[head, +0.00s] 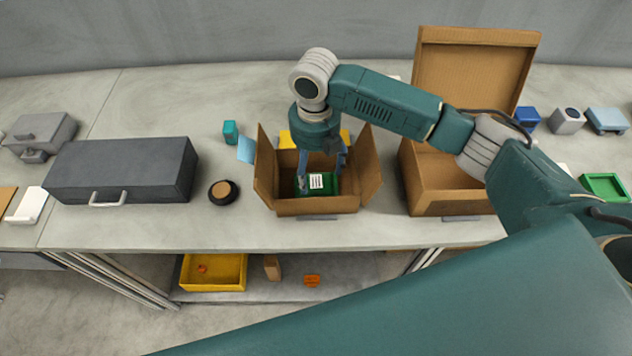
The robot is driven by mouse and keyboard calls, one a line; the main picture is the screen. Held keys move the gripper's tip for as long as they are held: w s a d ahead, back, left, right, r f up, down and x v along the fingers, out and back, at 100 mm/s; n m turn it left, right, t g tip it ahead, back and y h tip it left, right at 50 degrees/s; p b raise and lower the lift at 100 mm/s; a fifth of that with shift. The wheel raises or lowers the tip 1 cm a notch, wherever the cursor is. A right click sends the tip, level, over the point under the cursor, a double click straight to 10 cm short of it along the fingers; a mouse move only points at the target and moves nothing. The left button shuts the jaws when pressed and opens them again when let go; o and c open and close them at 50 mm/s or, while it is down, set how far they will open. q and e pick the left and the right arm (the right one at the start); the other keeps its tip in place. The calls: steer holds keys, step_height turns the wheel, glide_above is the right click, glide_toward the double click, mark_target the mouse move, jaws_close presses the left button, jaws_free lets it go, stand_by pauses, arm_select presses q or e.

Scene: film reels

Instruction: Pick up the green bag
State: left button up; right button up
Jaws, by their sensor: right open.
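A green bag (325,184) with a white label lies inside the open cardboard box (317,205) at the middle of the table. My right gripper (322,188) points down into this box, its fingers spread at the bag. The fingers are open; whether they touch the bag I cannot tell. The gripper and wrist hide the back part of the box. My left gripper is not in view.
The box's flaps stand up around my right gripper. A taller open cardboard box (445,200) stands to the right. A dark case (122,168) and a round black item (223,192) lie left. A yellow bin (213,272) sits on the lower shelf.

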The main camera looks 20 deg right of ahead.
mark_target(316, 181)
steer(key=shift+f, duration=0.3)
step_height(316, 181, down, 5)
steer(key=shift+s+d+r+p, duration=0.1)
steer(key=shift+s+p, duration=0.05)
steer(key=shift+p, duration=1)
steer(key=shift+c, duration=1)
steer(key=c, duration=0.8)
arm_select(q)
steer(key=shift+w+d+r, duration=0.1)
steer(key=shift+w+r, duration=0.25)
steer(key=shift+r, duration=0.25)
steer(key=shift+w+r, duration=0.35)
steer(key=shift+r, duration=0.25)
arm_select(e)
steer(key=shift+c, duration=0.4)
